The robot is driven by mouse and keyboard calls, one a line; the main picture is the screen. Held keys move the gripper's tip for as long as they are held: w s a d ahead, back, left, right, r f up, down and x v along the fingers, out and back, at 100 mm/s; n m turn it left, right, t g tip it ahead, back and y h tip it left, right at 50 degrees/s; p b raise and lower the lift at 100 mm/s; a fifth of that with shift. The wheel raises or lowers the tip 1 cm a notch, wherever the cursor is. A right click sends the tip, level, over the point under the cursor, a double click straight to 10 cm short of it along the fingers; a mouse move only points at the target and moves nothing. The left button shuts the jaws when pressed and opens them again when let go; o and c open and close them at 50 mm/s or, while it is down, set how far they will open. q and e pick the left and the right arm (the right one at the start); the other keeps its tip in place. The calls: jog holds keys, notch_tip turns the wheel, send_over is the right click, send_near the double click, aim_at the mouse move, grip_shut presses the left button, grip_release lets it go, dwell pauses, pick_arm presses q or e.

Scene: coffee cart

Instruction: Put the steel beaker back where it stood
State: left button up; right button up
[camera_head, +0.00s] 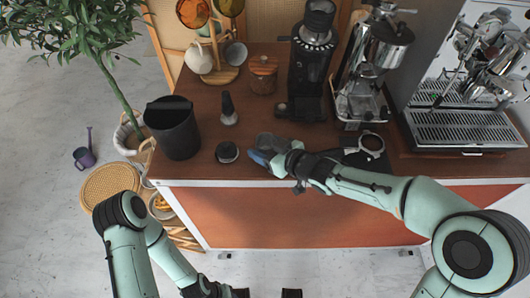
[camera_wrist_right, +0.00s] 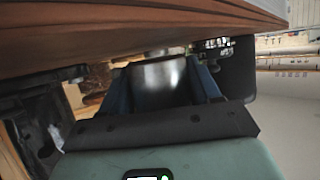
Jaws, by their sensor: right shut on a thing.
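The steel beaker (camera_wrist_right: 158,82) shows as a shiny metal wall between the blue fingers of my right gripper in the right wrist view. In the head view the beaker (camera_head: 270,141) is a small grey shape at the cart top's front edge, partly hidden by the gripper. My right gripper (camera_head: 272,158) is shut on it, reaching in from the right. I cannot tell whether the beaker touches the cart top.
On the wooden cart top (camera_head: 205,95) stand a black bin (camera_head: 172,127), a tamper (camera_head: 228,109), a round black puck (camera_head: 227,152) and a lidded wooden jar (camera_head: 263,75). A black grinder (camera_head: 311,65), a steel grinder (camera_head: 372,65), a portafilter (camera_head: 371,144) and an espresso machine (camera_head: 465,127) are further right.

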jog(key=shift+f, duration=0.4)
jog(key=shift+f, duration=0.1)
jog(key=o, duration=1.1)
jog(key=p+v, duration=0.3)
jog(key=v, duration=0.7)
jog(key=shift+s+d+r, duration=0.1)
jog(key=shift+d+r, duration=0.1)
jog(key=shift+r, duration=0.1)
jog(key=shift+p+v, duration=0.4)
jog(key=shift+v, duration=0.35)
jog(key=shift+f, duration=0.15)
